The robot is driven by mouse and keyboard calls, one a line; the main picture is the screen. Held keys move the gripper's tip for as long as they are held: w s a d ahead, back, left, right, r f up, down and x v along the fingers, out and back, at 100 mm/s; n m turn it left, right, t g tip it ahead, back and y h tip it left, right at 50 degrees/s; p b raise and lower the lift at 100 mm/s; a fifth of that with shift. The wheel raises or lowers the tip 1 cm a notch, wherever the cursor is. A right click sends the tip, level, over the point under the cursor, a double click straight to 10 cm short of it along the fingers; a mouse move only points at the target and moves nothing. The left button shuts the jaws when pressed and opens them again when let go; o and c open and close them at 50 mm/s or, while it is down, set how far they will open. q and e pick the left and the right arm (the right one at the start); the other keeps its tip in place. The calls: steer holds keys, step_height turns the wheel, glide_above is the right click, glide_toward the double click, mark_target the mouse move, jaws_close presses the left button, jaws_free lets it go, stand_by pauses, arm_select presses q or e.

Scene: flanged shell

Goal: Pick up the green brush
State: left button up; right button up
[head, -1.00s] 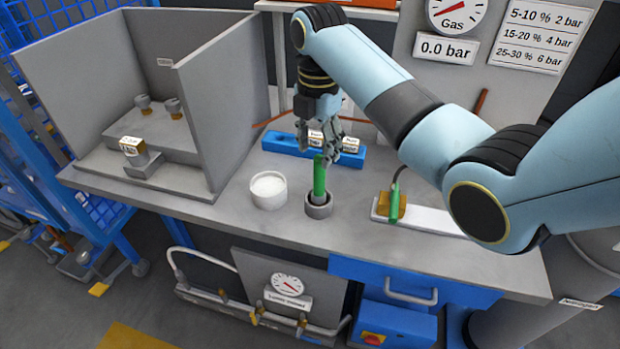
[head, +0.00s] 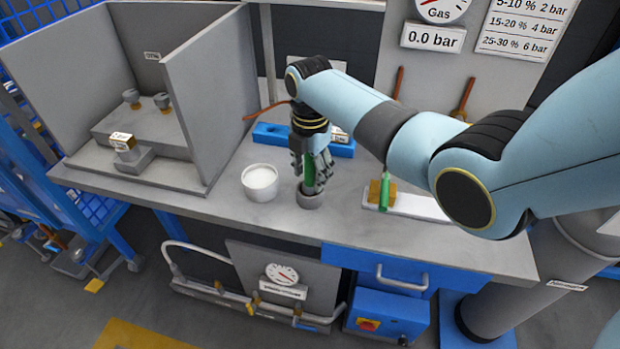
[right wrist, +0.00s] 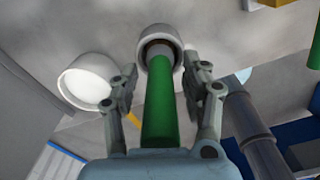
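The green brush (right wrist: 158,115) stands upright in a small grey cup (head: 309,198) on the bench. In the right wrist view its handle runs between the two fingers of my right gripper (right wrist: 168,92), with a narrow gap on each side. In the head view my right gripper (head: 313,178) is pointed down around the brush, just above the cup, and hides much of the handle. It is open. The brush's lower end is hidden in the cup. My left gripper is not in view.
A white bowl (head: 260,183) with white contents stands close left of the cup. A blue rack (head: 275,136) lies behind. A white tray (head: 415,205) with a brown block (head: 375,190) and another green piece (head: 384,194) is to the right. Grey partition walls (head: 212,95) stand at left.

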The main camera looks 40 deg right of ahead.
jaws_close()
steer(key=shift+r, duration=0.1)
